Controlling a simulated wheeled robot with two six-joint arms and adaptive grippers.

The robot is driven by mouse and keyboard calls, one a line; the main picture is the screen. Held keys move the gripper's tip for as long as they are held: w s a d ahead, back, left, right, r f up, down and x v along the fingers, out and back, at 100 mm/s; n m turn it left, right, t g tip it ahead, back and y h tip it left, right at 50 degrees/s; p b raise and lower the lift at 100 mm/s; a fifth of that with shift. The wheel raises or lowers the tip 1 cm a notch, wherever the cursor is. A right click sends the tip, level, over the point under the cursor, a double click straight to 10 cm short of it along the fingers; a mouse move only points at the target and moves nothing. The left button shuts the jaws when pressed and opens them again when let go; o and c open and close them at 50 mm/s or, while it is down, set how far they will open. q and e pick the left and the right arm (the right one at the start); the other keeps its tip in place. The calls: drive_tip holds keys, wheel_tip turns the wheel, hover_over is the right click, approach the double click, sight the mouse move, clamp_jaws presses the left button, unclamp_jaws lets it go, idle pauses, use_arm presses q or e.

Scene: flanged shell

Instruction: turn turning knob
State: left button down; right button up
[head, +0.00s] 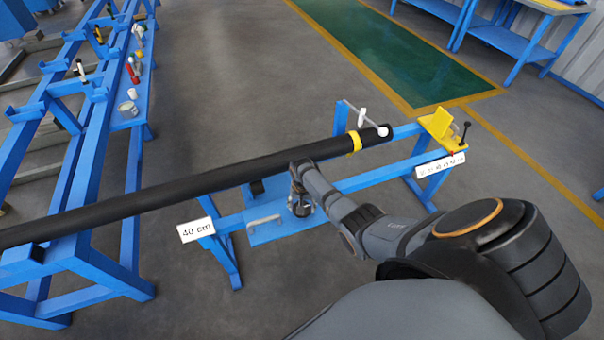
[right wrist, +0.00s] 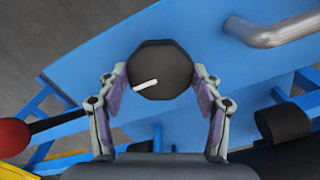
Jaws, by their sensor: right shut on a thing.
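The turning knob (right wrist: 160,70) is a dark, many-sided knob with a white mark on its face. It sits on a blue panel in the right wrist view. The mark points to the lower left there. My right gripper (right wrist: 160,82) has one finger on each side of the knob and is shut on it. In the head view my right gripper (head: 301,205) is over the blue panel below the long black pipe, and it hides the knob. My left gripper is in neither view.
The long black pipe (head: 200,185) with a yellow band lies across blue supports, just beyond my right arm. A metal handle (right wrist: 280,25) stands beside the knob. A red ball-ended lever (right wrist: 12,138) is at the lower left.

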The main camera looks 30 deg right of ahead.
drive_tip(key=o, duration=1.1)
drive_tip(key=shift+o, duration=0.2)
drive_tip(key=shift+r, duration=0.1)
wheel_tip(320, 180, up, 12)
